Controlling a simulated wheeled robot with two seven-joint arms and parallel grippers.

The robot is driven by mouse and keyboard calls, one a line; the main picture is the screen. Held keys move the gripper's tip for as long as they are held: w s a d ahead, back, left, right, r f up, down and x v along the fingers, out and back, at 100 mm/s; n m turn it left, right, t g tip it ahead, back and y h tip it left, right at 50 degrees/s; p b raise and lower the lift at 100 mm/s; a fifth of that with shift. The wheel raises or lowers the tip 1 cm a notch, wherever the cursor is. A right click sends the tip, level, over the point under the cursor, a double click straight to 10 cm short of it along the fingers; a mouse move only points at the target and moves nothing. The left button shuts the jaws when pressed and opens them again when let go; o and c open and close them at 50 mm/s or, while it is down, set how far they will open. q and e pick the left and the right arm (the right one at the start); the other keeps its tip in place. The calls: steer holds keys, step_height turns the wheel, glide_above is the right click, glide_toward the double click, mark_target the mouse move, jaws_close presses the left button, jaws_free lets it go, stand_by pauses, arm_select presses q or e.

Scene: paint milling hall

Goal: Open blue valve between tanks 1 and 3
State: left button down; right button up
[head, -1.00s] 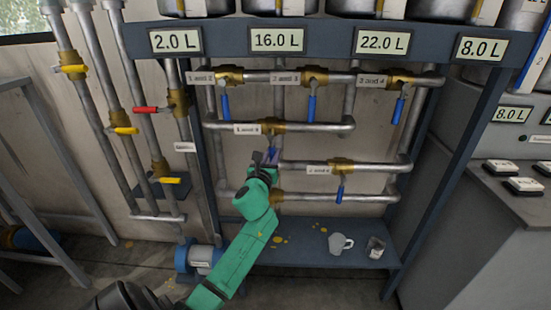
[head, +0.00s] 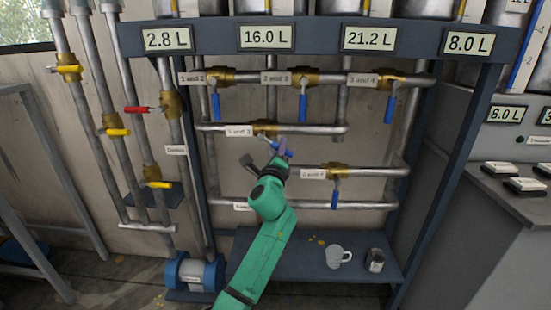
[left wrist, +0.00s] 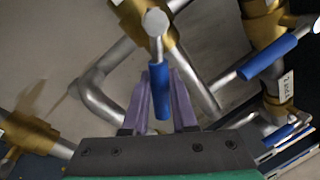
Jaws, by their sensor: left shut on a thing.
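The valve labelled 1 and 3 (head: 265,127) is a brass body on a grey pipe in the middle of the rack. Its blue handle (left wrist: 161,92) lies between the two purple fingers in the left wrist view. My left gripper (head: 279,149) is shut on this handle, on a green arm from below. The handle slants down to the right from the valve in the head view, and the fingers partly hide it. The displays above read 2.8 L (head: 166,40), 16.0 L (head: 267,37), 21.2 L (head: 369,38) and 8.0 L (head: 469,43). My right gripper is not in view.
Blue-handled valves 1 and 2 (head: 215,105), 2 and 3 (head: 303,106), 3 and 4 (head: 390,107) and another (head: 336,197) hang nearby. A mug (head: 338,257) and a jar (head: 375,260) stand on the lower shelf (head: 300,280). Yellow and red handles are at left.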

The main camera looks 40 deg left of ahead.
arm_select(q)
steer(key=n, duration=0.1)
steer(key=r+n+y+b, duration=0.1)
steer(key=n, duration=0.1)
steer(key=r+n+b, duration=0.1)
steer(key=n, duration=0.1)
steer(key=shift+w+d, duration=0.3)
steer(key=shift+d, duration=0.1)
steer(key=shift+r+n+g+y+b, duration=0.45)
steer(key=shift+r+n, duration=0.3)
steer(key=shift+n, duration=0.65)
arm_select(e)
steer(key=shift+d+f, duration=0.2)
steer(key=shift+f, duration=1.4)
arm_select(q)
steer(key=c, duration=0.7)
jaws_free()
steer(key=v, duration=1.4)
steer(key=shift+s+d+b, duration=0.2)
steer(key=shift+b, duration=0.25)
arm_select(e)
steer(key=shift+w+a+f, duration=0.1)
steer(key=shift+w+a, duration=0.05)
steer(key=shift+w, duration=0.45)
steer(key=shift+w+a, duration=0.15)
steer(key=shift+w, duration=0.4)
